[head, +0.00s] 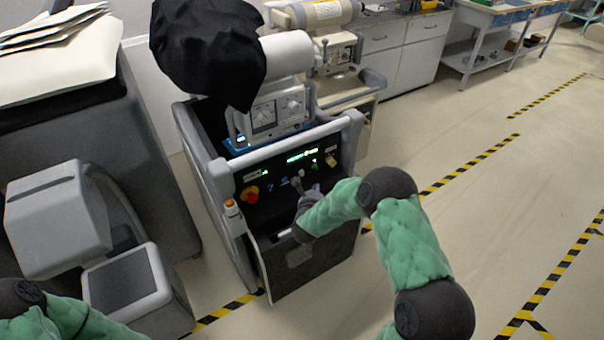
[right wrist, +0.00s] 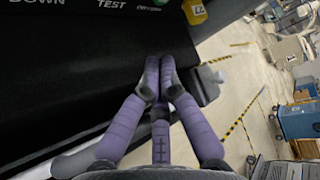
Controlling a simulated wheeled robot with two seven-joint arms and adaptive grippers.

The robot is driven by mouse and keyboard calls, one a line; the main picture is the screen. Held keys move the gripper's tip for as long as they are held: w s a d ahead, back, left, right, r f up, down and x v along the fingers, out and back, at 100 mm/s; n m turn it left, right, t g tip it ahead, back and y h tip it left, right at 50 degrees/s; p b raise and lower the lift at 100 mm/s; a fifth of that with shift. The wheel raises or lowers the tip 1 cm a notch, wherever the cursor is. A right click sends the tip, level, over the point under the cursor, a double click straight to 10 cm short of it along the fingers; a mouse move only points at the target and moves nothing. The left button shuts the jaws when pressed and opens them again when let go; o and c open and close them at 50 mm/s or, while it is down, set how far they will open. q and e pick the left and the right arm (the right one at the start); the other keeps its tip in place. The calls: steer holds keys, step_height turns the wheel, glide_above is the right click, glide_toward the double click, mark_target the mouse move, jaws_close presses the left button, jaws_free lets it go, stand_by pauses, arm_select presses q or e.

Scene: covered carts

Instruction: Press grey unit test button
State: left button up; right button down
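The control panel (head: 262,180) is the black sloped face of a grey cart, with small lit green displays and several buttons. In the right wrist view the panel (right wrist: 60,60) carries the white labels "DOWN" and "TEST" (right wrist: 111,4) at the top edge; the button belonging to TEST is not visible there. A small pale knob (head: 302,173) shows just above my right gripper (head: 297,184) in the head view; I cannot tell if it is the test button. My right gripper's fingers (right wrist: 158,65) are together, empty, in front of the panel below the labels. Contact cannot be told. My left gripper is out of view.
A grey rail (head: 285,146) runs above the panel. A black-covered device (head: 207,45) stands on top. The floor to the right is clear.

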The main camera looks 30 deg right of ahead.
mark_target(302, 172)
steer(key=w, duration=0.4)
steer(key=shift+w+a+f+b, duration=0.1)
steer(key=shift+w+a+b, duration=0.1)
steer(key=shift+b, duration=0.1)
steer(key=shift+w, duration=0.8)
steer(key=shift+w+b, duration=0.15)
steer(key=shift+b, duration=0.25)
steer(key=shift+w+a, duration=0.1)
steer(key=shift+w, duration=0.2)
steer(key=shift+w+b, duration=0.4)
stand_by(1.0)
steer(key=shift+s, duration=0.85)
steer(key=shift+s, duration=0.1)
